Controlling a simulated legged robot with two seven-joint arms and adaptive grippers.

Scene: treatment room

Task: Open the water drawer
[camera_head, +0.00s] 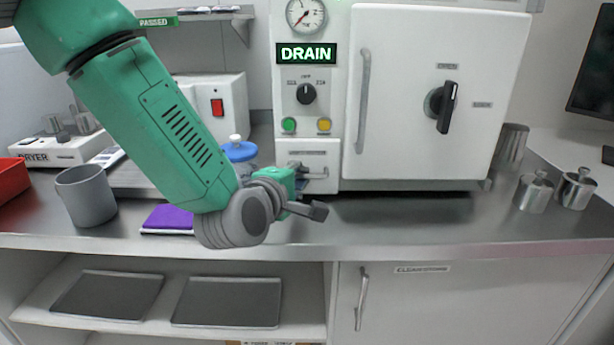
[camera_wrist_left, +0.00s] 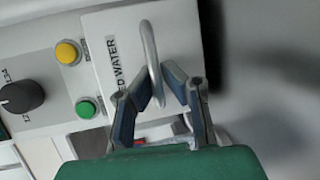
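The water drawer (camera_head: 321,158) is a small white front low on the sterilizer's control panel, under the green and yellow buttons. It looks closed. In the left wrist view its front (camera_wrist_left: 112,58) carries a label ending in "ED WATER" and a curved metal handle (camera_wrist_left: 150,55). My left gripper (camera_head: 298,178) is at the drawer's handle, partly hiding it in the head view. In the left wrist view its two fingers (camera_wrist_left: 161,84) stand either side of the handle, with a small gap showing; it looks open. My right gripper is not in view.
The large sterilizer door (camera_head: 430,80) with a black lever is right of the drawer. The counter front below the sterilizer is clear.

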